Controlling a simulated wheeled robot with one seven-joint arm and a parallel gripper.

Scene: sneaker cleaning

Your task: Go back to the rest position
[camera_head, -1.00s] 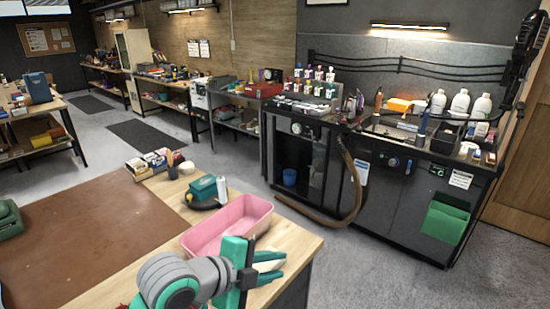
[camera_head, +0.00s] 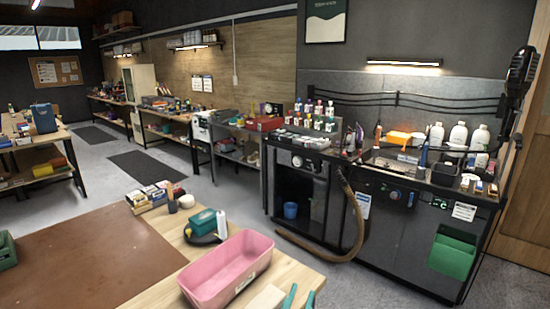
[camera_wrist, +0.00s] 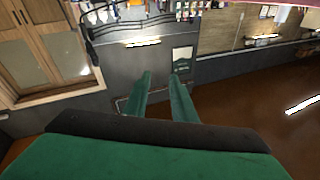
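My gripper (camera_head: 300,298) shows only as two green fingertips at the bottom edge of the head view, just right of the pink bin (camera_head: 262,268). In the wrist view both green fingers (camera_wrist: 160,95) point away from the camera with a gap between them. Nothing is between them, so my gripper is open and empty. The rest of my arm is out of the head view.
The wooden table (camera_head: 305,272) carries a brown mat (camera_head: 85,262), the pink bin, a teal box (camera_head: 204,222) and several small boxes (camera_head: 152,197). A black cleaning station (camera_head: 395,240) with bottles and a brown hose (camera_head: 352,220) stands at right. Grey floor lies between.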

